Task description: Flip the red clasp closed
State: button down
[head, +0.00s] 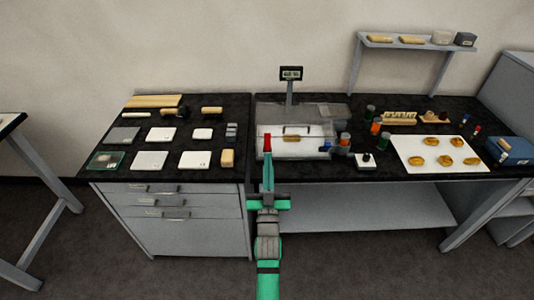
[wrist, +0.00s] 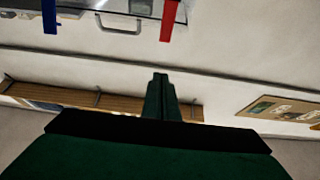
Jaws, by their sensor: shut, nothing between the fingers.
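The red clasp (head: 267,143) is at the front left of a clear-lidded case (head: 295,150) on the dark bench, and looks upright in the head view. In the wrist view the red clasp (wrist: 168,19) is a narrow strip at the top edge, its upper end cut off. A blue clasp (head: 325,147) is at the case's front right; it also shows in the wrist view (wrist: 49,15). My gripper (head: 268,164) is shut and empty, just in front of and below the red clasp. In the wrist view my fingertips (wrist: 160,78) appear apart from it.
A grey handle (wrist: 120,24) lies between the clasps. A gold-brown piece (head: 291,138) shows within the case. A scale display (head: 290,74) stands behind. Small bottles (head: 345,138) and a white tray (head: 440,154) are to the right. White blocks and tools lie left.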

jog(key=s, duration=0.5)
jog(key=shift+s, duration=0.3)
jog(key=shift+a, duration=0.15)
jog(key=s+f+g, duration=0.2)
jog(key=s+f, duration=0.4)
jog(key=s, duration=0.4)
jog(key=s+f+g, duration=0.2)
jog(key=s+f, duration=0.5)
jog(key=s, duration=0.2)
jog(key=s+g, duration=0.4)
jog(key=s, duration=1.9)
jog(key=shift+f, duration=0.3)
